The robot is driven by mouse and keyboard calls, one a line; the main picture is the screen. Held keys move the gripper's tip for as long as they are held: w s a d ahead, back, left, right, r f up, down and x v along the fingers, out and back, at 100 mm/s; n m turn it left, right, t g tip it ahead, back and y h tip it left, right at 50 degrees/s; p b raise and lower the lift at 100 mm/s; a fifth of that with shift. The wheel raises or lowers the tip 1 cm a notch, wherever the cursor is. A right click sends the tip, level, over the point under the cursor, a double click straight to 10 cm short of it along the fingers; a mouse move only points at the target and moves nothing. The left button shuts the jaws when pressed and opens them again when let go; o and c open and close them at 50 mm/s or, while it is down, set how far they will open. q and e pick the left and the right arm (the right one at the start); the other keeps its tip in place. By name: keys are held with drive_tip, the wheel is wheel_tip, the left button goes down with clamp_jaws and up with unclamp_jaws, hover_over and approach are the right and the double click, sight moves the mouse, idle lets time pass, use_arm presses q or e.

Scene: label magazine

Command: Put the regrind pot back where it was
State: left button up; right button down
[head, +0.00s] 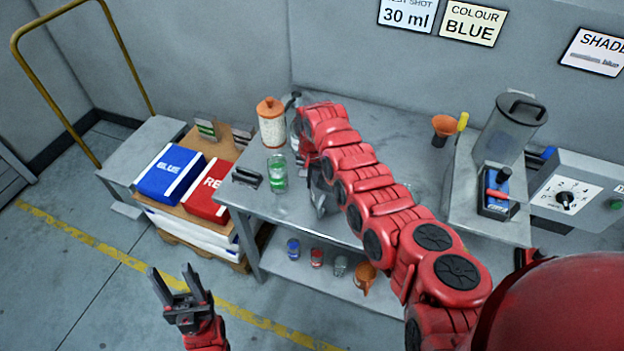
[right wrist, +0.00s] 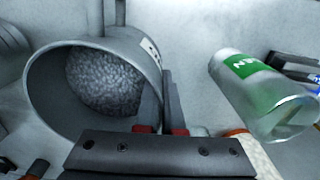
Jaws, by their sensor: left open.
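The regrind pot (right wrist: 92,85) is a grey round pot with a pale label, holding grey granules. In the right wrist view its mouth faces the camera, left of the fingers. My right gripper (right wrist: 162,100) has its fingers close together at the pot's right wall, which appears pinched between them. In the head view my right arm hides most of the pot and that gripper. I cannot tell whether the pot touches the table. My left gripper (head: 172,268) is open and empty, low over the floor in front of the table.
A green-labelled jar (head: 277,174) and an orange-lidded canister (head: 271,125) stand close by on the grey table (head: 385,118). An orange funnel (head: 445,126) and a hopper (head: 510,128) are at the right. Small jars and an orange jug (head: 366,277) sit on the lower shelf.

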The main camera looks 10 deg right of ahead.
drive_tip(key=shift+f, duration=0.1)
drive_tip(key=c, duration=1.5)
unclamp_jaws()
drive_tip(key=o, duration=0.4)
drive_tip(key=shift+o, duration=0.2)
drive_tip(key=shift+r, duration=0.2)
drive_tip(key=shift+w+r, duration=0.1)
drive_tip(key=shift+r, duration=0.05)
wheel_tip(320, 180, up, 8)
drive_tip(key=shift+b, duration=1.25)
drive_tip(key=shift+r+p, duration=0.3)
drive_tip(key=shift+r, duration=1.45)
